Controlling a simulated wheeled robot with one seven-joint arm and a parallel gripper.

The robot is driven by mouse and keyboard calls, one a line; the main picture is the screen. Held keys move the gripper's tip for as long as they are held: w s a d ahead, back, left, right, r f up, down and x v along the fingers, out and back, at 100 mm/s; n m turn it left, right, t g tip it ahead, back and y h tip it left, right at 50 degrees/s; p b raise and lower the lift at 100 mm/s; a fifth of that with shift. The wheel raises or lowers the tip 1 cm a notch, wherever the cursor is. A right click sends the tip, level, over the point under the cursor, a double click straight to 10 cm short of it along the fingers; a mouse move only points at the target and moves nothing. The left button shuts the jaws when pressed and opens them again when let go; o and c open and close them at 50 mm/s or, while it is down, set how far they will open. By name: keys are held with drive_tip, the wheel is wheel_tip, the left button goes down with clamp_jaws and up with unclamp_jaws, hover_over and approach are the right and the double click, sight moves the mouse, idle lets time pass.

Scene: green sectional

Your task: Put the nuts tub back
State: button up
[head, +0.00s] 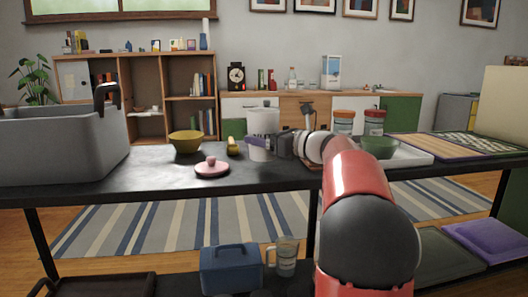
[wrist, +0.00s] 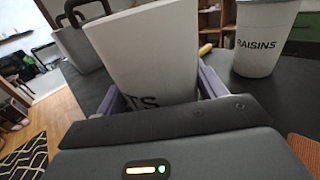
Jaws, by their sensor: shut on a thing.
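My gripper (head: 258,144), with purple fingers, is shut on a white tub (head: 263,121) above the black table. In the wrist view the tub (wrist: 150,55) fills the space between the fingers, and only the letters "TS" show of its label. Its lower end shows below the fingers in the head view; I cannot tell whether it touches the tabletop. A second white tub marked "RAISINS" (wrist: 262,40) stands apart, to the right in the wrist view. I cannot make it out in the head view.

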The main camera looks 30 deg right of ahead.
drive_tip(key=shift+f, duration=1.35)
drive_tip(key=shift+f+b, duration=0.15)
drive_tip(key=shift+b, duration=0.2)
drive_tip(key=o, duration=1.2)
